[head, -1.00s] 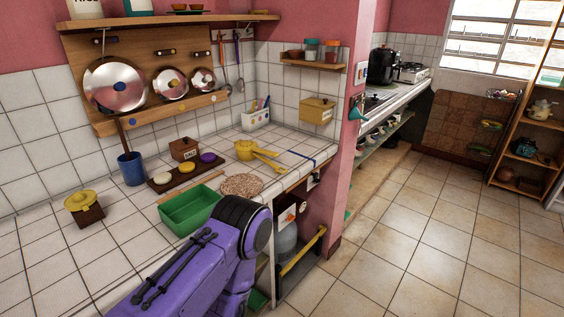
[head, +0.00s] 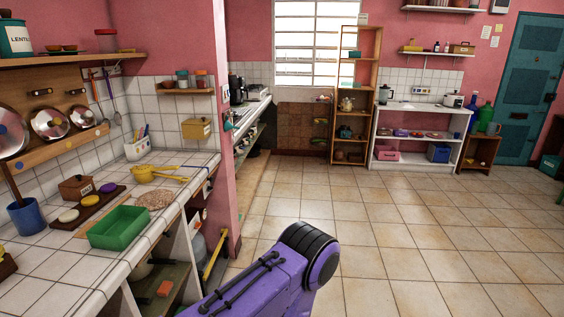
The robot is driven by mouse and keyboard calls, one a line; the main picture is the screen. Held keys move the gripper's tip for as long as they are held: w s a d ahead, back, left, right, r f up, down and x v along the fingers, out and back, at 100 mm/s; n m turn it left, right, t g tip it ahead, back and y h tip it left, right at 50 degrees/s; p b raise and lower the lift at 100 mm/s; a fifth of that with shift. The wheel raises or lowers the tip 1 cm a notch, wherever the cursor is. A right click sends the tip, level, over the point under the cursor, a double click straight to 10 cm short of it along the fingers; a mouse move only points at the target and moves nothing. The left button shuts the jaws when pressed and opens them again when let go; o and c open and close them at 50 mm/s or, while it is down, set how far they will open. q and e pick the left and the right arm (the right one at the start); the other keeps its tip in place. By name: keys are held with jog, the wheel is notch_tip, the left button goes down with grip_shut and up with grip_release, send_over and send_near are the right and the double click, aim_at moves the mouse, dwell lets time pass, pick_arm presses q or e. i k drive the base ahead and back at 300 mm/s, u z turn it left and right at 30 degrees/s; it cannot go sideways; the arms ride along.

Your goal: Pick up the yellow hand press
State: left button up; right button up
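The yellow hand press (head: 146,174) lies on the white tiled counter (head: 190,160), at the left of the head view. It has a rounded body and long handles pointing right. Nothing touches it from my side. A purple link of my arm shows at the bottom centre, well right of the press. Neither of my grippers is in view.
A green tray (head: 118,228), a round woven mat (head: 154,199), a blue cup (head: 26,216) and a white utensil holder (head: 138,149) stand around the press. A pink wall end (head: 223,180) borders the counter. The tiled floor (head: 400,250) is open to the right.

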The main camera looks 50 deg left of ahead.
aim_at(147, 177)
jog(key=u, duration=0.35)
jog(key=i, duration=2.05)
jog(key=u, duration=0.7)
jog(key=i, duration=2.25)
jog(key=u, duration=1.3)
jog(key=i, duration=1.1)
jog(key=u, duration=1.1)
